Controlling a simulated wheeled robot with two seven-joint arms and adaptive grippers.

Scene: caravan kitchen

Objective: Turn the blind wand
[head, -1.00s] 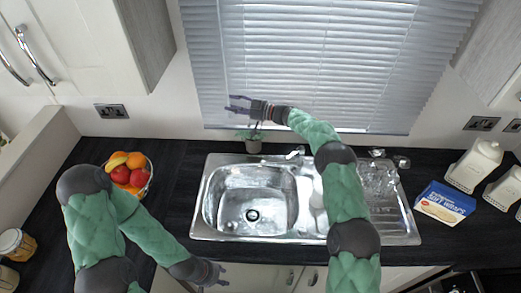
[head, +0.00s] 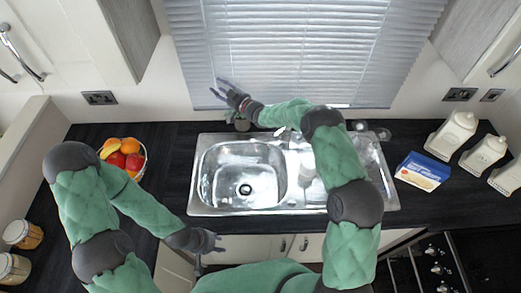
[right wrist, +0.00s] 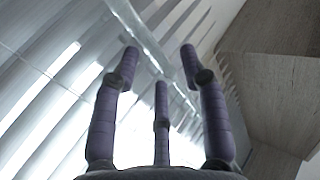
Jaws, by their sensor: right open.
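The window blind (head: 290,50) hangs with its slats lowered over the window behind the sink. My right gripper (head: 219,88) is open and empty in front of the blind's lower left part. In the right wrist view its three spread fingers (right wrist: 160,75) point up towards the slats (right wrist: 50,80), with nothing between them. I cannot clearly make out the wand in either view; a pale slanting strip (right wrist: 140,30) behind the fingers may be part of the blind. My left gripper (head: 212,258) hangs low in front of the counter, fingers apart and empty.
The sink (head: 240,175) lies below my right arm. A fruit bowl (head: 124,157) is at left; a blue box (head: 423,171) and white canisters (head: 453,134) are at right. Wall cabinets flank the window.

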